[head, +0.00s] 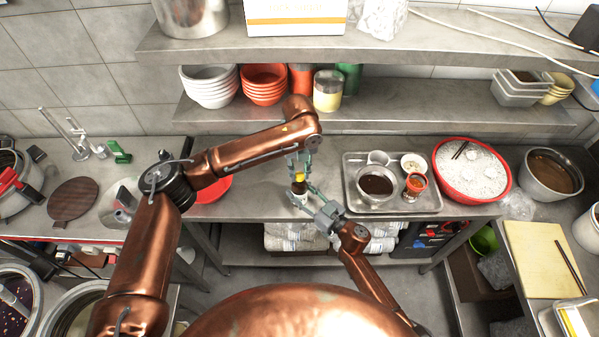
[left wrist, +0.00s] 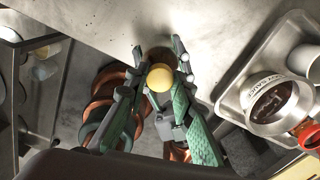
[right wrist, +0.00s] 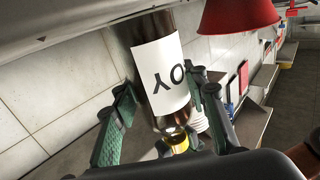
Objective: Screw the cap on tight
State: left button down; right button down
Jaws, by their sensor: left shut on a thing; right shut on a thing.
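A dark soy bottle (right wrist: 141,51) with a white label reading "OY" stands between the fingers of my right gripper (right wrist: 165,95), which is shut on it. In the head view the bottle (head: 298,187) is upright near the counter's front edge. The yellow cap (head: 299,177) is at the bottle's top; it also shows in the left wrist view (left wrist: 160,77) and the right wrist view (right wrist: 179,145). My left gripper (head: 299,168) comes from above and is shut on the cap. I cannot tell whether any gap remains under the cap.
A metal tray (head: 347,199) with a sauce bowl, cups and a red-rimmed jar is to the right. A red bowl of rice (head: 440,183) stands beyond it. Shelves with stacked bowls (head: 265,84) are behind.

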pick_arm(q)
jog(key=c, duration=1.7)
grip_release()
jog(key=shift+o, duration=0.2)
jog(key=shift+r, duration=0.1)
jog(key=shift+r, duration=2.2)
jog(key=shift+c, duration=0.3)
